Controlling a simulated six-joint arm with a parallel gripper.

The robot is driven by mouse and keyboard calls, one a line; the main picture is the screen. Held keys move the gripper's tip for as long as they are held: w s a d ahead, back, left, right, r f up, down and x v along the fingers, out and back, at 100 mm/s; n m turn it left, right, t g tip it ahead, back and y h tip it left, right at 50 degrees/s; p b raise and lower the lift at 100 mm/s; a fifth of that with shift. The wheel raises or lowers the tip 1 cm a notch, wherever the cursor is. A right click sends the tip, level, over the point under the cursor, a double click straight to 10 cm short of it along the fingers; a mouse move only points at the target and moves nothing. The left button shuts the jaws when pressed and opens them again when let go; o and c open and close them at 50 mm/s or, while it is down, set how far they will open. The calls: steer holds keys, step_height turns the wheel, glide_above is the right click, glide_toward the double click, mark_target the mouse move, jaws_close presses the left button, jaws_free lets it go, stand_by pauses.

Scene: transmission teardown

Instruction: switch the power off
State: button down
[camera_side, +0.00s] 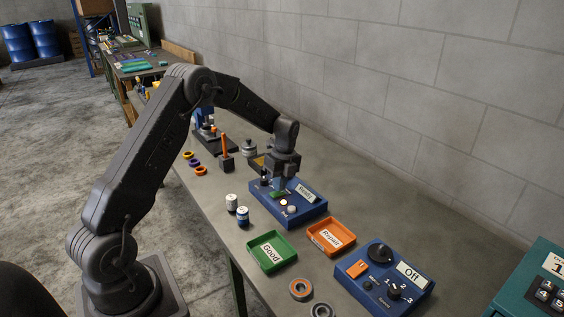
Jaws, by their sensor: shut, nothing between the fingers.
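A blue control box (352,293) stands at the front right of the bench. It bears a label reading "Off" (412,275), a large black knob (380,252), an orange part (357,269) and smaller dark controls (394,292). A second blue box (305,214) farther back has a label that seems to read "Ready" and a lit round spot (284,203) on top. My gripper (281,187) is shut and empty, pointing down just over this second box. I cannot tell whether its tips touch the box.
A green tray (265,262) marked "Good" and an orange tray (318,241) marked "Repair" lie between the boxes. Two small cylinders (242,216) stand at the left. Rings (301,289) lie near the front edge. A teal keypad unit (530,285) is at far right; a wall runs behind.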

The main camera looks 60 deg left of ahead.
mark_target(284, 193)
step_height(284, 193, up, 12)
steer(key=w, duration=0.2)
steer(key=shift+r, duration=0.2)
steer(key=shift+s+r, duration=0.2)
steer(key=shift+s, duration=0.4)
steer(key=f, duration=0.4)
steer(key=s+f, duration=0.1)
steer(key=f, duration=0.4)
steer(key=s+f, duration=0.1)
steer(key=f, duration=0.4)
steer(key=shift+s, duration=0.1)
